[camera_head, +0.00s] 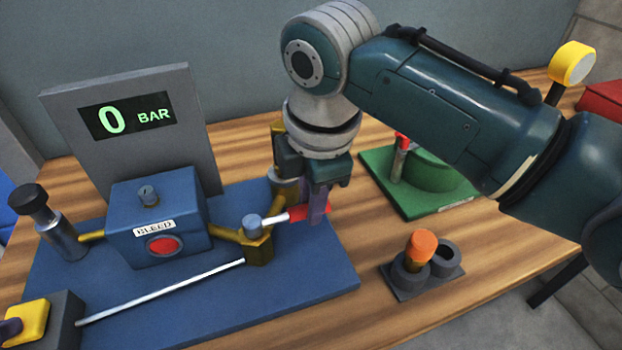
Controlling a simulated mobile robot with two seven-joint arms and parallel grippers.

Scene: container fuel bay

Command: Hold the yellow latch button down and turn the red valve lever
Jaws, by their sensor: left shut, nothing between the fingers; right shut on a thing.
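The yellow latch button (27,322) sits on a dark block (62,318) at the lower left. The purple tip of my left gripper (10,330) is shut and empty, right at the button. Most of that gripper is cut off by the picture edge. I cannot tell how far the button is pressed. The red valve lever (296,213) sticks out to the right from the brass valve (259,247). My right gripper (319,207) reaches down and is shut on the red grip of the lever. A thin metal rod (165,292) runs between the block and the valve.
A grey panel (190,95) reads 0 BAR behind a blue BLEED box (125,215) with a red button (162,246). A green fixture (425,180) and a dark holder with an orange-topped plug (420,247) stand right. A yellow-capped post (571,62) is far right.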

